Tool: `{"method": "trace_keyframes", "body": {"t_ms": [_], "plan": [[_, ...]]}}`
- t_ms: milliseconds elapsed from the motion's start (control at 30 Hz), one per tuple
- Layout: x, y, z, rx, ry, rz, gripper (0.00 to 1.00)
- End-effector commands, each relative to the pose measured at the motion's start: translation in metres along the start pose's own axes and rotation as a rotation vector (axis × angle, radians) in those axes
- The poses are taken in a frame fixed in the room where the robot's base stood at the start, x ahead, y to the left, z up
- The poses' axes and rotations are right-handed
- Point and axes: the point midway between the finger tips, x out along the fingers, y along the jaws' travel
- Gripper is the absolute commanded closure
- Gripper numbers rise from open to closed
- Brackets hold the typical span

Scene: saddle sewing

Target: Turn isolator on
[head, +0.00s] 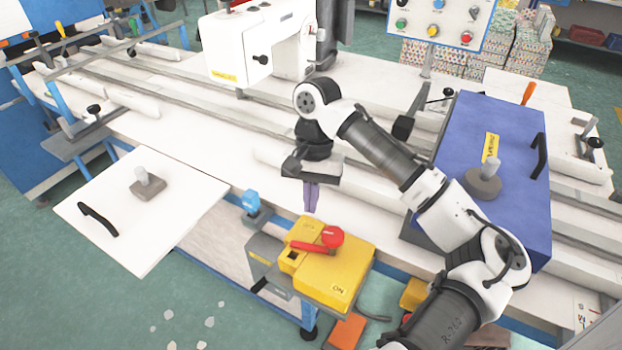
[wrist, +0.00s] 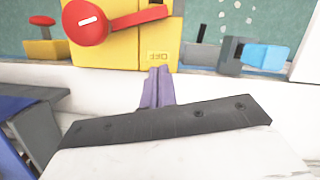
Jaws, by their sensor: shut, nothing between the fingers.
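The isolator is a yellow box (head: 345,268) at the table's front edge, with a red rotary handle (head: 332,237) on top. An ON label shows at its lower right in the head view. In the wrist view the red handle (wrist: 88,22) is at the upper left, its lever pointing right towards the side with the OFF label (wrist: 160,57). My gripper (head: 311,205) has purple fingers, pressed together and empty, pointing down just behind the box. In the wrist view the gripper (wrist: 158,75) is below the OFF label. It appears apart from the handle.
A small blue switch (head: 251,202) stands left of the isolator. A blue lidded box (head: 505,140) with a black handle is at right, close to my arm. A white panel (head: 180,205) with a knob juts out at left. A sewing machine (head: 240,45) stands behind.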

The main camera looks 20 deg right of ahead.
Motion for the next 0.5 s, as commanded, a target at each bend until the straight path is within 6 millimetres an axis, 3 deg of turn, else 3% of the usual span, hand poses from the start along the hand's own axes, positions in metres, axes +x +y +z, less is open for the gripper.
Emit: {"method": "trace_keyframes", "body": {"t_ms": [133,300,500], "plan": [[0.03,0.0,0.001,-0.002,-0.003,-0.003,1.0],[0.03,0.001,0.027,-0.001,0.001,0.001,1.0],[0.035,0.0,0.038,0.0,0.0,0.001,1.0]]}}
